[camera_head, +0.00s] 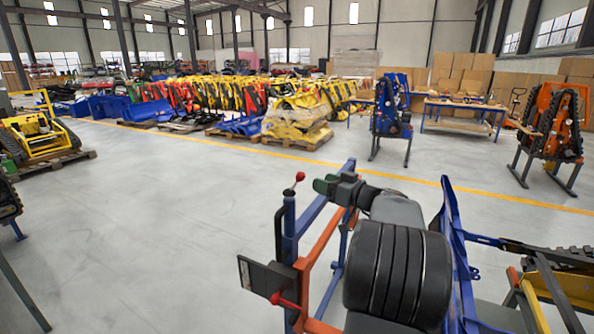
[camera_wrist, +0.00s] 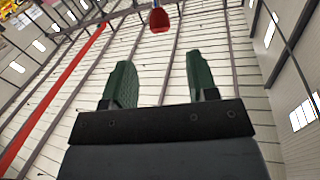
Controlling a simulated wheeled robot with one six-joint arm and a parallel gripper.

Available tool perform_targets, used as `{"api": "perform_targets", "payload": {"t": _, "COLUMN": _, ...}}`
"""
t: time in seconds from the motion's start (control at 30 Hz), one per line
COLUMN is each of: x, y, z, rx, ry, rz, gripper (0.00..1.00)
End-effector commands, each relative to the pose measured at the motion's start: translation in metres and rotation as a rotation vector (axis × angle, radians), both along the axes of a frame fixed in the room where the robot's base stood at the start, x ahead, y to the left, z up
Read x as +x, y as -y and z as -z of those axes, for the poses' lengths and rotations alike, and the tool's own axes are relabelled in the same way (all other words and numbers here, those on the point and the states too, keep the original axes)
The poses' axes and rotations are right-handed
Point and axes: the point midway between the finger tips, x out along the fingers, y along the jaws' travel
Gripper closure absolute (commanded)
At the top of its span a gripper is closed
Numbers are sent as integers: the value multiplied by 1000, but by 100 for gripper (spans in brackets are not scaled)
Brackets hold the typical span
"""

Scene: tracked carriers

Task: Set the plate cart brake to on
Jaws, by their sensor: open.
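A red ball knob (camera_head: 300,176) tops a short lever on the blue post (camera_head: 290,222) of an orange and blue frame in front of me. A red knob (camera_wrist: 159,18) also shows at the top of the wrist view, beyond the fingertips and roughly between their lines. My gripper (camera_head: 321,185) has green fingers and is just right of the knob in the head view. In the wrist view my gripper (camera_wrist: 158,60) is open and empty, apart from the knob. A red handle (camera_head: 286,300) sits lower on the frame, beside a dark plate (camera_head: 262,277). I cannot tell which one is the brake.
An orange bar (camera_head: 318,250) of the frame runs close below my gripper. The grey floor (camera_head: 150,200) at the left is clear.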

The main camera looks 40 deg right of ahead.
Motion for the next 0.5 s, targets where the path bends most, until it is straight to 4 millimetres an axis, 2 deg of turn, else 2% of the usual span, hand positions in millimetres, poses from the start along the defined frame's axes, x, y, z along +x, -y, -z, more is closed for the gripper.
{"api": "perform_targets", "payload": {"t": 0.03, "x": 11, "y": -4, "z": -3, "rx": 3, "ry": -2, "rz": -6, "gripper": 47}}
{"api": "perform_targets", "payload": {"t": 0.2, "x": 43, "y": -13, "z": -4, "rx": 3, "ry": -3, "rz": -5, "gripper": 47}}
{"api": "perform_targets", "payload": {"t": 0.5, "x": 86, "y": -24, "z": -2, "rx": 3, "ry": -5, "rz": -3, "gripper": 47}}
